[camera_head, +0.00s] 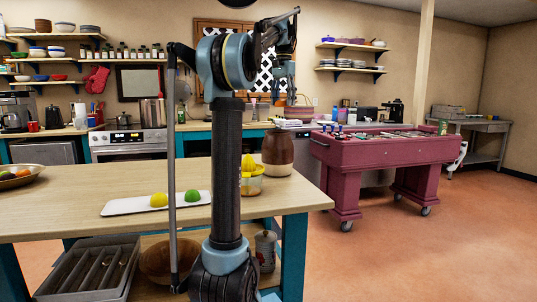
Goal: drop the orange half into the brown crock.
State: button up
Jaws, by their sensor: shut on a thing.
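The brown crock (278,153) stands upright on the near wooden table, close to its right end. I see no orange half lying on the table. The crock's inside is hidden from this view.
A yellow juicer (251,184) stands just left of the crock. A white tray (128,206) holds a lemon (159,200) and a lime (192,196). A fruit bowl (20,178) is at the table's left edge.

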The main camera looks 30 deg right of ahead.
jog(key=shift+w+f, duration=0.25)
jog(key=shift+f, duration=2.65)
jog(key=o, duration=1.2)
jog(key=shift+a, duration=0.1)
jog(key=shift+c, duration=0.2)
notch_tip(320, 180, up, 12)
jog(key=shift+f, duration=0.1)
